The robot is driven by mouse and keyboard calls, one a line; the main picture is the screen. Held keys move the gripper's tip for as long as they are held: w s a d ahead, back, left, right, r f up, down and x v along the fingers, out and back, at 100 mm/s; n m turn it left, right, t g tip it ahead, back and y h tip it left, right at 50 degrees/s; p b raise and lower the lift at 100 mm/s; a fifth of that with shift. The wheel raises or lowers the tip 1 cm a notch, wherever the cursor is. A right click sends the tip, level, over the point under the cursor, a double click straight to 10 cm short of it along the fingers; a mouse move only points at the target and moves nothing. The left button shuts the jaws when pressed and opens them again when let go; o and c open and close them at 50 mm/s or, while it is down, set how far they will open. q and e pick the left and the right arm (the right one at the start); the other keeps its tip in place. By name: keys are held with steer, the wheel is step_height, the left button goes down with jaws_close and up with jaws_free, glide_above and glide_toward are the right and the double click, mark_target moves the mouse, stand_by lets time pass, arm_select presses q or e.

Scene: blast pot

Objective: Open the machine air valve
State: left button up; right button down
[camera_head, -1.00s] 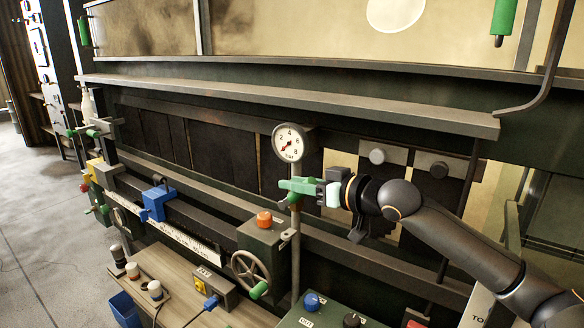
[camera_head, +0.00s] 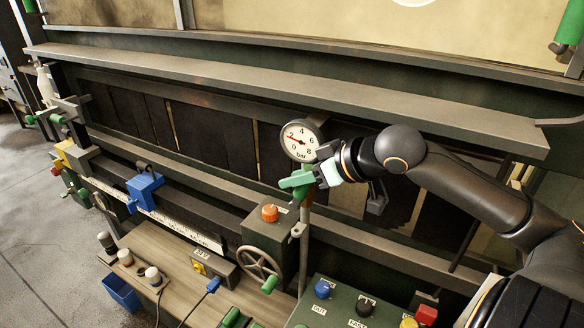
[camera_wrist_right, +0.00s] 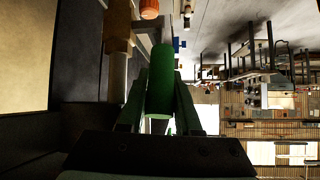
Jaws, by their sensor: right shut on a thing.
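The air valve's green handle (camera_wrist_right: 161,78) fills the middle of the right wrist view, between the two fingers of my right gripper (camera_head: 302,180). The gripper is shut on this handle. In the head view the handle is mostly hidden by the green fingers. It sits at the top of a thin vertical pipe (camera_head: 304,240), just below a round white pressure gauge (camera_head: 301,141) marked in bar. The gauge's red needle points left and slightly up, near the 2. My left gripper is not in view.
A grey box with an orange knob (camera_head: 270,213) and a handwheel (camera_head: 259,265) stand left of the pipe. A green control panel (camera_head: 345,307) with several knobs lies below. A long grey ledge (camera_head: 300,92) runs above the gauge.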

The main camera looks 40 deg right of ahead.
stand_by(0.3)
steer(key=c, duration=0.6)
jaws_free()
steer(key=v, duration=0.7)
steer(key=shift+s+r, duration=0.15)
steer(key=shift+s, duration=0.1)
